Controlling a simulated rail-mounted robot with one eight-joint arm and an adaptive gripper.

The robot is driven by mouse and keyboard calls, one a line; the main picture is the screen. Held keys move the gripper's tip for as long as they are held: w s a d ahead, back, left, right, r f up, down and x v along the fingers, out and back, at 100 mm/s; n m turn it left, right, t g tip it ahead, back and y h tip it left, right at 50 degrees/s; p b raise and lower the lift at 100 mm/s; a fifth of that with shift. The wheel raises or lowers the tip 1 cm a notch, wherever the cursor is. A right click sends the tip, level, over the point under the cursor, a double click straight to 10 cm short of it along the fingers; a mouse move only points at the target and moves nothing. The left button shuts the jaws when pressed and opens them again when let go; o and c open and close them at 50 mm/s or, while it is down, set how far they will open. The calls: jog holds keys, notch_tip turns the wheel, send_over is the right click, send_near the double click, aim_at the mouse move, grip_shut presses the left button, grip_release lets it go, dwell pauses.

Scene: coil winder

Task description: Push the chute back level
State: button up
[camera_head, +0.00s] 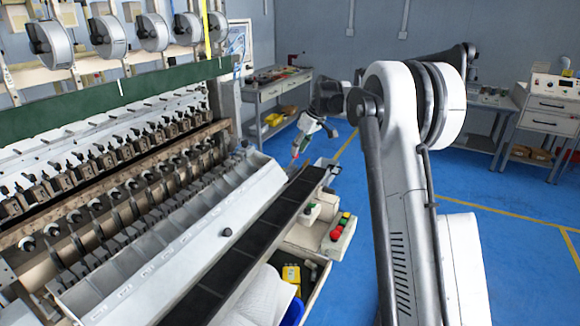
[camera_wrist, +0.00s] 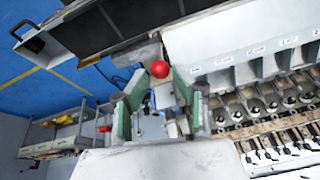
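The chute appears to be the long white panel (camera_head: 195,245) along the front of the winder. It slopes down toward a dark belt. Part of it also shows in the wrist view (camera_wrist: 235,42), with small labels on it. My gripper (camera_head: 297,154) is at the far end of this panel. In the wrist view, its two fingers (camera_wrist: 161,84) stand apart, with a red ball knob (camera_wrist: 160,69) in the gap near their tips. I cannot tell whether either finger touches the knob. What the knob is mounted on is mostly hidden.
The dark belt (camera_head: 255,243) runs beside the panel. A control box with red and green buttons (camera_head: 338,232) stands right of it, above an open drawer with a yellow item (camera_head: 291,277). Winding heads (camera_head: 130,195) line the machine at left. Blue floor at right is clear.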

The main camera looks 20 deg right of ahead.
aim_at(290, 166)
jog(key=x, duration=0.9)
jog(key=shift+p, duration=0.4)
grip_shut()
